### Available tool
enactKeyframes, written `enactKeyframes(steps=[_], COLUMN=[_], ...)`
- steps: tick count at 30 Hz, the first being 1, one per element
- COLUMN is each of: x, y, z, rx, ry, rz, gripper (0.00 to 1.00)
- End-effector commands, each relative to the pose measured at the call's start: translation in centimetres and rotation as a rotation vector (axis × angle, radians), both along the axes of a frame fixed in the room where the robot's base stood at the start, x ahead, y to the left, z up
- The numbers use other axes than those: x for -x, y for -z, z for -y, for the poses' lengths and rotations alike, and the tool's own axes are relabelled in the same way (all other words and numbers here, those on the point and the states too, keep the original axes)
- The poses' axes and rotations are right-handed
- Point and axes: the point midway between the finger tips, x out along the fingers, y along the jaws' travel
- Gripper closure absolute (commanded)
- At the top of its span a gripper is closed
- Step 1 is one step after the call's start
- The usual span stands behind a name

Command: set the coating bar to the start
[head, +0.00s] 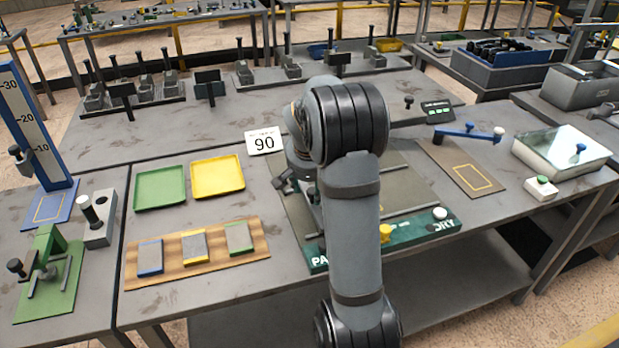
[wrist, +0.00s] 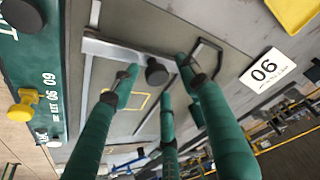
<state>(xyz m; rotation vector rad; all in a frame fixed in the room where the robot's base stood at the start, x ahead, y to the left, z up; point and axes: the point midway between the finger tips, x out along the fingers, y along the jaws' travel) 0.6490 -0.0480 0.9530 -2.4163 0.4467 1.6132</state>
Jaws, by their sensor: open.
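The coating bar (wrist: 105,47) shows in the wrist view as a light grey bar with a round black knob (wrist: 157,72), lying across one end of the grey coater bed (wrist: 122,122). My gripper (wrist: 158,82) is open, its green fingers spread around the knob. I cannot tell whether any finger touches it. The coater bed (head: 405,180) shows there to the right of the arm, with rails and a dark green front strip (head: 415,233). Any start marking is too small to read.
A yellow knob (head: 386,232) and a white knob (head: 440,213) stand on the strip. A black loop handle (wrist: 207,57) is beside my fingers.

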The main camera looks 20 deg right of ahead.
Motion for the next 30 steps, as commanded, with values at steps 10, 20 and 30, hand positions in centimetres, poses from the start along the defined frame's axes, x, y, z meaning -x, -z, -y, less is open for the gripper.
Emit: enactKeyframes(steps=[10, 20, 30], x=[2.4, 3.9, 4.0], y=[-6.6, -10.3, -10.4], z=[-1.0, -1.6, -1.6], rx=[-0.001, 0.000, -0.001], ry=[-0.002, -0.003, -0.002], rz=[0.009, 0.004, 0.004], gripper=[0.55, 0.55, 0.55])
